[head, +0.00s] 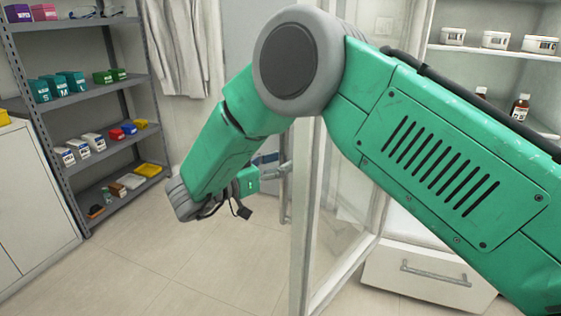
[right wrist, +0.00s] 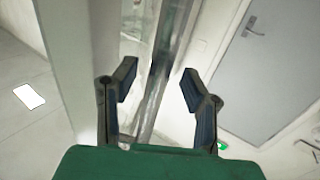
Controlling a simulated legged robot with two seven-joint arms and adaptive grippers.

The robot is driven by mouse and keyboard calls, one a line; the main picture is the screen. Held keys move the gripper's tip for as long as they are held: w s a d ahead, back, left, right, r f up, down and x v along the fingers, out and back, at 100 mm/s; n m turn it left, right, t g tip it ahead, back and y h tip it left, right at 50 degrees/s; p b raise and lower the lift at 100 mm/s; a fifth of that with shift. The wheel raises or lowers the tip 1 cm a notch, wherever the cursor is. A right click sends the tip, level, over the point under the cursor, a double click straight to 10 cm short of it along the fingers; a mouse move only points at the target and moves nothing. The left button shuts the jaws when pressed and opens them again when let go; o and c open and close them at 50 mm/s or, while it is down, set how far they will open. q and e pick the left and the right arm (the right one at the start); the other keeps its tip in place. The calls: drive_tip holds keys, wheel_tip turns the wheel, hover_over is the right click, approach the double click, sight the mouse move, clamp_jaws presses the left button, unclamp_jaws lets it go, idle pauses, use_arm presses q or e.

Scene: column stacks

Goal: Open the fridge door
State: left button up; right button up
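The fridge's glass door (head: 340,190) has a pale frame and stands swung out from the fridge body, in the middle of the head view. Its metal bar handle (head: 286,195) is on the door's left side, partly hidden by my arm. My right gripper (head: 270,168) is at the handle, mostly hidden behind my green wrist. In the right wrist view the two dark fingers of my right gripper (right wrist: 160,87) are spread apart, with the handle bar (right wrist: 166,65) running between them in the picture. I cannot tell whether they touch it. My left gripper is not in view.
The fridge's shelves with white tubs (head: 495,40) and brown bottles (head: 520,106) show at the right, above a white drawer (head: 428,272). A grey rack (head: 95,95) with coloured boxes stands at the left beside a white cabinet (head: 30,200). The tiled floor (head: 170,265) between is clear.

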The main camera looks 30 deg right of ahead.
drive_tip(key=s+a, duration=0.2)
drive_tip(key=a, duration=0.8)
drive_tip(key=shift+a, duration=0.35)
drive_tip(key=shift+a, duration=0.15)
